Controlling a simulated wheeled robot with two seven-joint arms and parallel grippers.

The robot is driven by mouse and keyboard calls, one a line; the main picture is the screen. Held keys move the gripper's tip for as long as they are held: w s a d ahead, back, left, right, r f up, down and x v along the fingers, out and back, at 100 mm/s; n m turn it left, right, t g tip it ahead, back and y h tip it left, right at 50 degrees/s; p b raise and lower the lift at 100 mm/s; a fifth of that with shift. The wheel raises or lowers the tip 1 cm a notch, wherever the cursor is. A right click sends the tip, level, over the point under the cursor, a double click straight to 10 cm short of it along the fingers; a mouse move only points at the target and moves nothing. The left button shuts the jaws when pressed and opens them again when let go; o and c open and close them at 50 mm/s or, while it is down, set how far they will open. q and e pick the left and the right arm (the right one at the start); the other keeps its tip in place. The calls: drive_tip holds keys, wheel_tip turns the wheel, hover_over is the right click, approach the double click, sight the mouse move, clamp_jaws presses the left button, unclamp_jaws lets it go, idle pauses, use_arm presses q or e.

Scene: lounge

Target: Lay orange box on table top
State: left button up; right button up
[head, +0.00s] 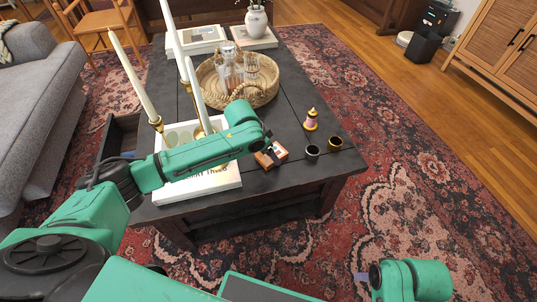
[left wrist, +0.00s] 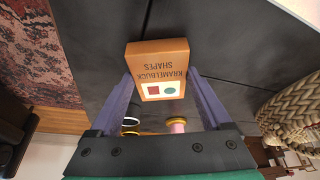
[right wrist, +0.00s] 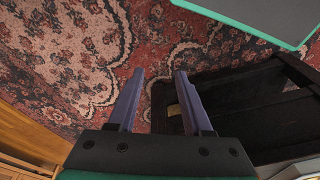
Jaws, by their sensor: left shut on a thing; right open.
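The orange box (head: 263,160), printed "Kramelbuck Shapes", is at the near right part of the dark table top (head: 290,178). It also shows in the left wrist view (left wrist: 157,55). My left gripper (left wrist: 158,78) is shut on it, with one finger on each side. I cannot tell whether the box touches the table or is held just above it. My right gripper (right wrist: 159,72) is open and empty, over the rug beside the table.
A white book (head: 205,186) with brass candlesticks and tall candles stands left of the box. Two small cups (head: 312,151) and a pink and gold item (head: 311,120) are to its right. A woven tray (head: 262,97) with glassware lies behind.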

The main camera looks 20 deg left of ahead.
use_arm(q)
drive_tip(key=o, duration=1.2)
drive_tip(key=shift+o, duration=0.2)
drive_tip(key=shift+r, duration=0.1)
drive_tip(key=shift+s+r, duration=0.1)
drive_tip(key=shift+r, duration=0.2)
drive_tip(key=p+v, duration=0.4)
drive_tip(key=v, duration=0.7)
drive_tip(key=shift+r, duration=0.2)
use_arm(e)
wheel_tip(320, 180, down, 10)
drive_tip(key=d, duration=0.1)
drive_tip(key=shift+s+d+h, duration=0.2)
drive_tip(key=shift+s+h, duration=0.1)
use_arm(q)
drive_tip(key=shift+a, duration=0.1)
